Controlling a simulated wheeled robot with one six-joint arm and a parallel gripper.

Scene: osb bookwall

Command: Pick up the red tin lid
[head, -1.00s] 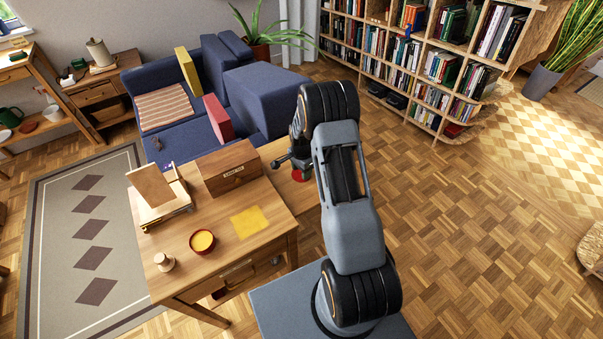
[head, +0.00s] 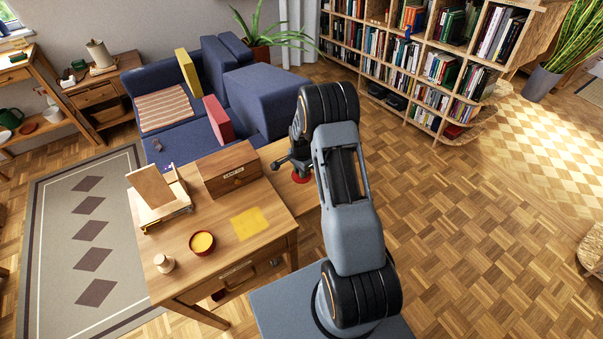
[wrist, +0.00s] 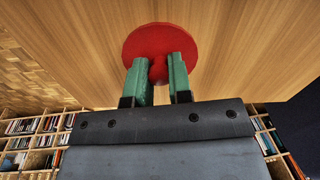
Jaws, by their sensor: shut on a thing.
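The red tin lid (head: 301,178) is at the right end of the wooden desk (head: 215,262), below my gripper (head: 297,170) and partly hidden by it. In the wrist view the lid (wrist: 160,32) is a round red disc in front of pale wood. My gripper (wrist: 160,75) has its two green fingers shut on a red part of the lid between them. I cannot tell whether the lid touches the wood.
A wooden box (head: 229,169), a tilted board on a stand (head: 152,186), a red tin with yellow contents (head: 202,243), a yellow cloth (head: 246,223) and a small wooden piece (head: 164,263) are on the desk. A blue sofa (head: 185,140) stands behind.

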